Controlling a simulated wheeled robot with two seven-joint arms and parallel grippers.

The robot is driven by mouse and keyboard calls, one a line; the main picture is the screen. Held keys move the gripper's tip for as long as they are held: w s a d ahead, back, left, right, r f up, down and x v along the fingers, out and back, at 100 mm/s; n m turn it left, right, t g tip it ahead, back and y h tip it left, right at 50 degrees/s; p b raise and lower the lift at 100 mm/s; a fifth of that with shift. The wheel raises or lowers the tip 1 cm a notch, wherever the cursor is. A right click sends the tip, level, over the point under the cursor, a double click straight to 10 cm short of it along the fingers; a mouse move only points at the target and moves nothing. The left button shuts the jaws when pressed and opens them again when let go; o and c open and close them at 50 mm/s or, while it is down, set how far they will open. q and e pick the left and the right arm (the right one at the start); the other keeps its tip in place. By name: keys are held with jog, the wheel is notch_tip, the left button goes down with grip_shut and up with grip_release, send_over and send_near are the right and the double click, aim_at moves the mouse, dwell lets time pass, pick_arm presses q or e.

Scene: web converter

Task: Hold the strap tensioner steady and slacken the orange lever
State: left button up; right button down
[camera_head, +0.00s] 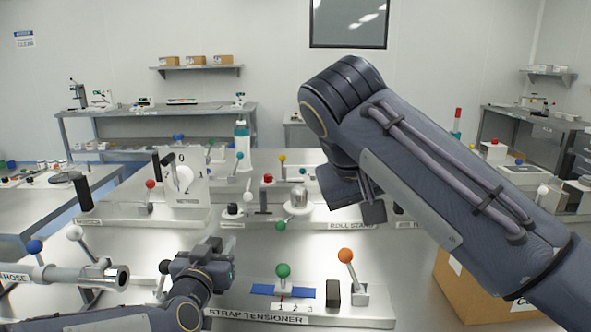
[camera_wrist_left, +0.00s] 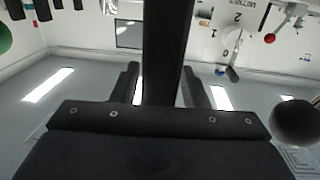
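The strap tensioner (camera_head: 350,314) is at the front of the bench, with a label, a blue strap (camera_head: 265,290), a green-ball lever (camera_head: 283,271) and a black block (camera_head: 333,293). Its orange-ball lever (camera_head: 346,257) stands at the right end, ball up, tilted slightly left. My left gripper (camera_head: 212,256) is low at the tensioner's left end, hiding that part. In the left wrist view a dark upright post (camera_wrist_left: 166,50) runs between its fingers, which appear closed against it. My right gripper (camera_head: 358,200) hangs above and behind the orange lever, apart from it; its finger gap is unclear.
A HOSE fixture (camera_head: 60,274) with a metal pipe lies left of my left gripper. Behind are a counter-like unit (camera_head: 183,185) and the roll stand (camera_head: 297,208). A cardboard box (camera_head: 470,290) stands at the right. Space around the orange ball looks clear.

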pick_arm(q)
jog(key=shift+o, duration=0.7)
jog(key=shift+d+r, duration=0.1)
jog(key=shift+r, duration=0.15)
jog(key=shift+s, duration=0.3)
jog(key=s+a, duration=0.1)
jog(key=s, duration=1)
jog(key=shift+s, duration=0.2)
jog(key=shift+a, duration=0.1)
